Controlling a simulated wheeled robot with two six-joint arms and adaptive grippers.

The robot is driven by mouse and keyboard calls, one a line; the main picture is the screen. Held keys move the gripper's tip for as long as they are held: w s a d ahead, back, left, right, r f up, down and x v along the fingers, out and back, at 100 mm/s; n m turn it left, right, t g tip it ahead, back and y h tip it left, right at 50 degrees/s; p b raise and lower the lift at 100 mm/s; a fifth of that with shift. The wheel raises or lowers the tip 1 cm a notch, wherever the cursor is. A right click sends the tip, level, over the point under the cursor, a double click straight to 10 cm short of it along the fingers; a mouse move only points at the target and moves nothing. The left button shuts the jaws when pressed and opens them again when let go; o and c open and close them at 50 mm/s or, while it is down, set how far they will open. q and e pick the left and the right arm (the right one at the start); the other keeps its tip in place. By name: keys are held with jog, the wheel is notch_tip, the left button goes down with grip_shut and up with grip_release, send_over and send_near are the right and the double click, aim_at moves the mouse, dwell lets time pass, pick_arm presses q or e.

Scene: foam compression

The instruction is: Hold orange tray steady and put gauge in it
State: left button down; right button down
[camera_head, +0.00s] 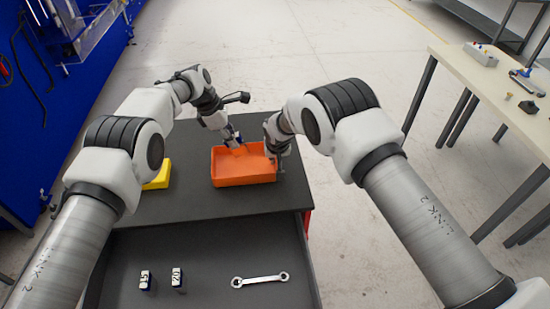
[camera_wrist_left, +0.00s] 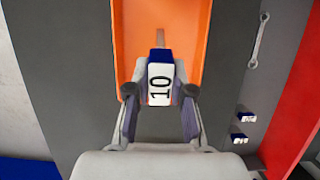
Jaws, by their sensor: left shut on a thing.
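The orange tray (camera_head: 243,182) sits on the dark top of the cabinet; it also shows in the left wrist view (camera_wrist_left: 124,40). My left gripper (camera_head: 232,141) is shut on the gauge, a blue and white block marked 10 (camera_wrist_left: 160,82) with a thin grey tip. The gauge is over the tray's left far part in the head view; its exact height above the tray floor is unclear. My right gripper (camera_head: 279,153) is at the tray's right wall, pointing down. Its fingers are too small and partly hidden to tell whether they grip the wall.
A yellow object (camera_head: 159,177) lies left of the tray, partly behind my left arm. The open drawer (camera_head: 212,250) in front holds two small blocks marked with numbers (camera_head: 146,281) (camera_head: 178,279) and a wrench (camera_head: 260,280). A workbench (camera_head: 480,85) stands at right.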

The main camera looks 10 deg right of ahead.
pick_arm(q)
jog(key=shift+f, duration=0.9)
jog(key=c, duration=0.9)
grip_release()
jog(key=shift+c, duration=0.2)
jog(key=v, duration=1.2)
pick_arm(e)
jog(key=c, duration=1.2)
grip_release()
jog(key=shift+c, duration=0.2)
